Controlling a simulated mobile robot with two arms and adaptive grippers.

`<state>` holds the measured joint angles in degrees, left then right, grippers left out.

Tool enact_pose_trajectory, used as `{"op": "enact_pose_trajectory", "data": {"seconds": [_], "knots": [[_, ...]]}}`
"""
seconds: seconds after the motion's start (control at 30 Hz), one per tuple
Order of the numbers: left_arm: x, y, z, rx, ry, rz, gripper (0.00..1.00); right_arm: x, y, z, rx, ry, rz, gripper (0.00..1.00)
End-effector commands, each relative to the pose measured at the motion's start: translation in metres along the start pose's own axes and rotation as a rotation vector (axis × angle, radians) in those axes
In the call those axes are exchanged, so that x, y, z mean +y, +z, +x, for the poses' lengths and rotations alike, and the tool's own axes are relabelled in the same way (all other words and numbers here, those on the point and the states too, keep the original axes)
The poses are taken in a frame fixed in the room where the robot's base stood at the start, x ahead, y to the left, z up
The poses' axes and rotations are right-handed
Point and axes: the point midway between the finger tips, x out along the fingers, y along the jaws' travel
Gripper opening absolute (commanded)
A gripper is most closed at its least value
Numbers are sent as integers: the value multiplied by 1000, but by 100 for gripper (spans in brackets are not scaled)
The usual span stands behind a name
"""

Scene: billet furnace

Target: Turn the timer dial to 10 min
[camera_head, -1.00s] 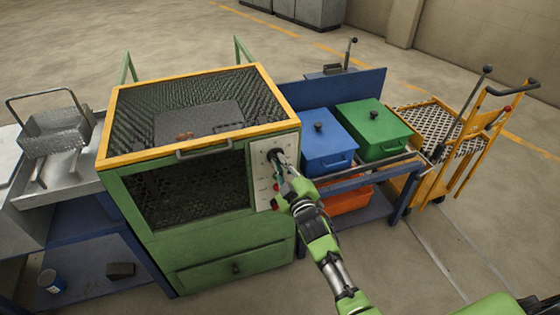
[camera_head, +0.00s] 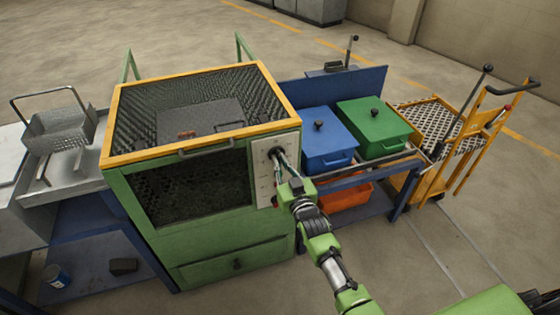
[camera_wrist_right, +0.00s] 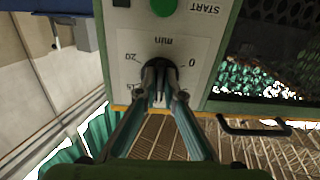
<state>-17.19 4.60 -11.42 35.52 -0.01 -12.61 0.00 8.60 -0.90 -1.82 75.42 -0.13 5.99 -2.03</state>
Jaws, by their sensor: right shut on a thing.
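The timer dial (camera_wrist_right: 160,68) is a dark knob on the furnace's pale control panel (camera_head: 264,180), at the upper right of the green furnace front. In the right wrist view, the marks "min", "0", "20" and "15" show around it; the rest of the scale is hidden behind my fingers. My right gripper (camera_wrist_right: 160,90) is shut on the dial, with a finger on each side. It also shows in the head view (camera_head: 280,157), reaching the panel from the front right. The dial's pointer is hidden. My left gripper is not in view.
A green START button (camera_wrist_right: 163,6) sits close to the dial. The furnace (camera_head: 215,235) has a mesh window and a yellow-edged top. Blue (camera_head: 327,140) and green (camera_head: 372,128) lidded boxes stand right of it. Open floor lies in front and right.

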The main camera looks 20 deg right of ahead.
Motion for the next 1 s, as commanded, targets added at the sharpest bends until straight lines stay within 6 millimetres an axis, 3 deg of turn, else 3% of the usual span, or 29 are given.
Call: {"op": "enact_pose_trajectory", "data": {"seconds": [0.53, 0.6, 0.63, 1.0], "knots": [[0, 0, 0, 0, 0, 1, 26, 0, 2, -1, -4, -1, 28, 0], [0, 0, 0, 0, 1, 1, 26, 0, 2, -1, -4, -1, 27, 21], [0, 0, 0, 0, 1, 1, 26, 0, 2, -1, -4, 0, 27, 25], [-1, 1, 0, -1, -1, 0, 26, 0, 1, -2, -2, 0, 27, 25]]}}
